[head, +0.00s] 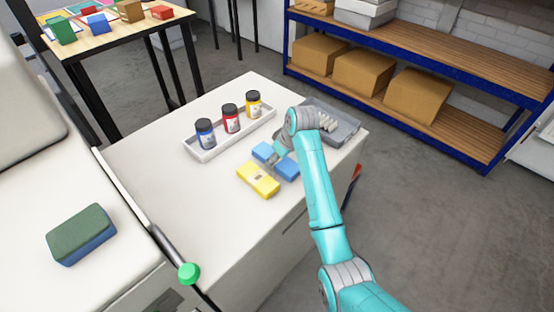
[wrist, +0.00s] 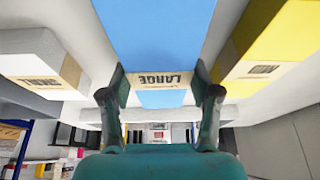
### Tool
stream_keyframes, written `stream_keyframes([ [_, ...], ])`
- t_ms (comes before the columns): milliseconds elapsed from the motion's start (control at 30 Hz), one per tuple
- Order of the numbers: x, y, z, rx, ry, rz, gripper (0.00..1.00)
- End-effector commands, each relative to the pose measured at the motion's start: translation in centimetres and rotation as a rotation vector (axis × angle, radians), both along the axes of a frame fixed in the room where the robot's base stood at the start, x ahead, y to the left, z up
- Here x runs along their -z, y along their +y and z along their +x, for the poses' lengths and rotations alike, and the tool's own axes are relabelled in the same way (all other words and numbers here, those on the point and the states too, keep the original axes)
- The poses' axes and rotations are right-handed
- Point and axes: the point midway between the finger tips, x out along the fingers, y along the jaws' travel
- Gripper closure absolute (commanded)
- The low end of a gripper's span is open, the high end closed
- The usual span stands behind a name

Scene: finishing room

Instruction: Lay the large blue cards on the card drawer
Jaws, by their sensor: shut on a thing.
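The large blue card pack (head: 289,170) is on or just above the white worktop, beside a yellow pack (head: 257,179). My gripper (head: 277,159) reaches down over its middle. In the wrist view, the fingers (wrist: 158,88) are shut on the sides of the blue pack (wrist: 155,30), at a paper band reading "LARGE". Whether the pack touches the worktop cannot be told. The yellow pack (wrist: 278,40) has its own band, to the right in the wrist view. No drawer is clearly identifiable; a grey tray (head: 347,133) sits at the worktop's far right, partly behind my arm.
A white tray (head: 205,155) holds blue, red and yellow jars behind the packs. A white pack (wrist: 40,55) is left in the wrist view. A green-and-blue block (head: 82,235) lies on the left white surface. The worktop's (head: 190,210) front left is clear.

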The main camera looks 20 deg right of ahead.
Motion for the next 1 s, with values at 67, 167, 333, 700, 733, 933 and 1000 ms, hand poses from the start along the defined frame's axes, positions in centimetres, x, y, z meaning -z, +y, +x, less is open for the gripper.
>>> stream_keyframes([
  [67,-1.2,0.0,0.1,0.000,-0.005,0.000,0.84],
  [167,-2.8,0.0,0.1,-0.001,-0.005,0.000,0.84],
  [333,-6.1,0.0,0.1,0.000,-0.005,0.000,0.84],
  [700,-9.7,0.0,0.1,-0.001,-0.003,0.000,0.84],
  [733,-9.7,0.0,0.1,-0.001,-0.003,0.000,0.84],
  [933,-9.7,0.0,0.0,-0.001,-0.002,0.000,0.84],
  [1000,-9.7,0.0,0.0,0.000,-0.002,0.000,0.84],
])
